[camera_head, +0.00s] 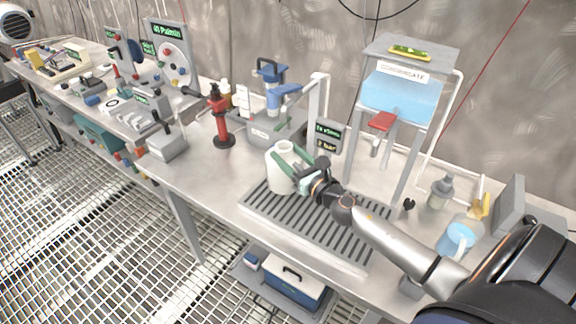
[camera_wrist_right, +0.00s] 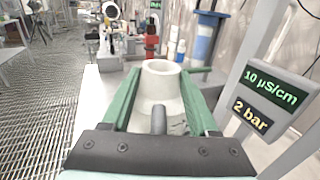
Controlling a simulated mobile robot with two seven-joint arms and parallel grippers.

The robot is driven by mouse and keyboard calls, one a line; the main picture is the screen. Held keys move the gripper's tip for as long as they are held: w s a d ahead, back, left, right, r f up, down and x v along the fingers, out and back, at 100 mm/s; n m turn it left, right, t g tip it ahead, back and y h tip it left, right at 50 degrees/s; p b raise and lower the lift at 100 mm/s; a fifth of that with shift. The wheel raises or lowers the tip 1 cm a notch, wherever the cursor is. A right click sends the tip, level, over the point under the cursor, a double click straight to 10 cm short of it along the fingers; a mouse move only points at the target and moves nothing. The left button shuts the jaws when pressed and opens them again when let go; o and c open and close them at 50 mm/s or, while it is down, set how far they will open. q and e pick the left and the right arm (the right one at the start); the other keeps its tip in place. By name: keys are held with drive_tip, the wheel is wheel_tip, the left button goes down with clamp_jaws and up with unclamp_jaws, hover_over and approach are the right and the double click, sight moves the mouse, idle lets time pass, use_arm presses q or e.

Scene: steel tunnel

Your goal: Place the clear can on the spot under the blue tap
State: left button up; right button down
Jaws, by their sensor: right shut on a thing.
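The clear can (camera_head: 281,177), pale and whitish with a narrower neck, is at the left back end of the slatted drip grate (camera_head: 310,226). My right gripper (camera_head: 289,160) has its green fingers on both sides of the can and is shut on it. In the right wrist view the can (camera_wrist_right: 160,85) sits upright between the fingers. I cannot tell whether its base touches the grate. The blue tap (camera_head: 288,92) is on the unit behind the can. The spot under it is not clearly visible. My left gripper is not in view.
A tank stand marked CONCENTRATE (camera_head: 402,73) with a red tap (camera_head: 382,121) rises behind the grate. A display (camera_head: 327,134) stands close to my right gripper. A blue jug (camera_head: 455,240) is at right. The grate's right part is bare.

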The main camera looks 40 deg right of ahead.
drive_tip(key=shift+w+d+f+b, duration=0.1)
drive_tip(key=shift+w+f+b, duration=0.1)
drive_tip(key=shift+f+b, duration=1.4)
drive_tip(key=shift+f, duration=0.1)
drive_tip(key=shift+f, duration=0.15)
drive_tip(key=shift+c, duration=0.7)
unclamp_jaws()
drive_tip(key=s+b, duration=0.2)
drive_tip(key=s, duration=1)
